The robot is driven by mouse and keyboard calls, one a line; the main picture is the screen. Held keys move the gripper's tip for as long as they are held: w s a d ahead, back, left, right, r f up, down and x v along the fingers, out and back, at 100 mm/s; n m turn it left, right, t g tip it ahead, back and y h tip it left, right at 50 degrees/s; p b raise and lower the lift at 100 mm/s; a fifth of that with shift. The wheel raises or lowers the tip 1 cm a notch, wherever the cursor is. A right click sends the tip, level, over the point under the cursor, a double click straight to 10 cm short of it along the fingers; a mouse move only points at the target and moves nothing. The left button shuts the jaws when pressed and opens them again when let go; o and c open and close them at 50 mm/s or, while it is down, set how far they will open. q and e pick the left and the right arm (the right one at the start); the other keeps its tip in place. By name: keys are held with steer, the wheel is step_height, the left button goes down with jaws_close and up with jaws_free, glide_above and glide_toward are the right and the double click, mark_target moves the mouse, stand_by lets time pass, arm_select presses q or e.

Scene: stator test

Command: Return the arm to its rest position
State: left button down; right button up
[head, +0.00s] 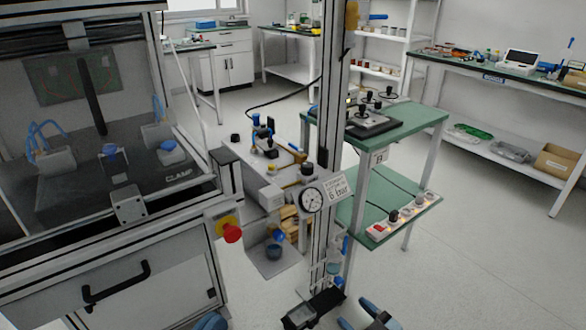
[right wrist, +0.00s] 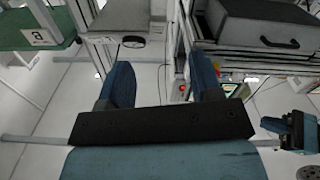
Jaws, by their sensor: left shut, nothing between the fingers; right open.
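My right gripper (head: 358,314) shows at the bottom edge of the head view, with blue fingers and a black body. In the right wrist view my right gripper (right wrist: 162,82) has its two blue fingers spread apart, with only pale floor seen between them. My left gripper (head: 210,322) shows as a small blue part at the bottom edge of the head view, in front of the drawer cabinet. My left gripper (right wrist: 285,125) also shows at the right edge of the right wrist view. Most of both arms is out of view.
A test cell (head: 150,255) with a drawer and a red emergency button (head: 232,233) stands at the left. A post with a pressure gauge (head: 312,200) rises mid-view. A green-topped trolley (head: 425,113) stands right of it. Open floor (head: 480,270) lies at the right.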

steer(key=d, duration=0.4)
steer(key=s+a+r+g, duration=0.1)
steer(key=s+a+r, duration=0.1)
steer(key=s+r, duration=1.35)
steer(key=w+a+r+m+t+h+p, duration=0.1)
steer(key=a+r+m+t+h+p, duration=0.2)
steer(key=r+m, duration=0.4)
arm_select(q)
steer(key=s+a+r+g+y+p, duration=0.4)
steer(key=a+r+g+y+p, duration=0.2)
steer(key=p, duration=2.9)
steer(key=shift+s+a+r+p, duration=0.3)
steer(key=shift+a+r, duration=0.3)
steer(key=shift+a, duration=0.25)
arm_select(e)
steer(key=s+d+r+g+h, duration=0.4)
steer(key=d+r+g, duration=0.1)
steer(key=d, duration=0.2)
steer(key=shift+g, duration=0.3)
